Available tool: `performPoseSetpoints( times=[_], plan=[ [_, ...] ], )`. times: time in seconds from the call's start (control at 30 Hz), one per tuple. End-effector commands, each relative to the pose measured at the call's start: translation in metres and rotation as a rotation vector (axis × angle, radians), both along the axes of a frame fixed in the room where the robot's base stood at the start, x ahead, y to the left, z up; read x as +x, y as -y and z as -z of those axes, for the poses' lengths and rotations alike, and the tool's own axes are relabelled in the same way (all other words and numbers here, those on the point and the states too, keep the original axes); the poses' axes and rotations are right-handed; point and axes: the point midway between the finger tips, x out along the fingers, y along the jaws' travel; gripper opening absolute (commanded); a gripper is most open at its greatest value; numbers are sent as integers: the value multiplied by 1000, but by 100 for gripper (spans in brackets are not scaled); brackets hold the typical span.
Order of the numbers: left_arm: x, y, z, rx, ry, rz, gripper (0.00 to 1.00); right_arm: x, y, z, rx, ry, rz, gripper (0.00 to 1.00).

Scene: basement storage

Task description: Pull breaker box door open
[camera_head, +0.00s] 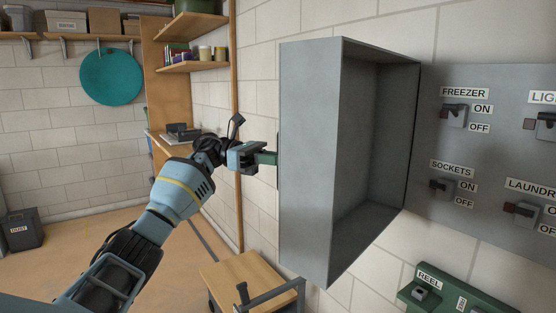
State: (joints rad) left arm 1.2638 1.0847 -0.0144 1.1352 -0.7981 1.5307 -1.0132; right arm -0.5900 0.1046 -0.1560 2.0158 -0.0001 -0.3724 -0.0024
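The breaker box door (310,160) is a deep, grey, hollow cover. It stands swung wide open to the left of the grey switch panel (485,105), with its hollow inside facing me. My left gripper (258,157) is at the door's far left side, level with its middle. A short dark green piece lies between the gripper and the door's edge; I cannot tell whether it is a handle or a fingertip. The door hides its outer face, so the grip is unclear. My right gripper is not in view.
Labelled switches, including a freezer switch (455,115) and a sockets switch (441,187), are exposed on the panel. A green reel panel (440,300) is below. A small wooden-topped stand (245,275) is under the door.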

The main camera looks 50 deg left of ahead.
Motion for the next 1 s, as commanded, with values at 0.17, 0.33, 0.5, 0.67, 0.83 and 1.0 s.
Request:
performPoseSetpoints(
  times=[0.17,0.33,0.5,0.67,0.83,1.0],
  plan=[
    [1,0,2,1,-4,-2,0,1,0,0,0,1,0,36],
    [1,0,2,1,-4,-2,0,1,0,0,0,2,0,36],
    [1,0,2,0,-4,-1,23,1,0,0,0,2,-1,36],
    [1,0,1,0,-2,-1,30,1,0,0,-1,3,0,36],
    [0,0,0,0,-1,-1,30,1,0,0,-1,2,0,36],
    [-5,-12,1,1,-3,-4,30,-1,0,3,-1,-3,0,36]
  ],
)
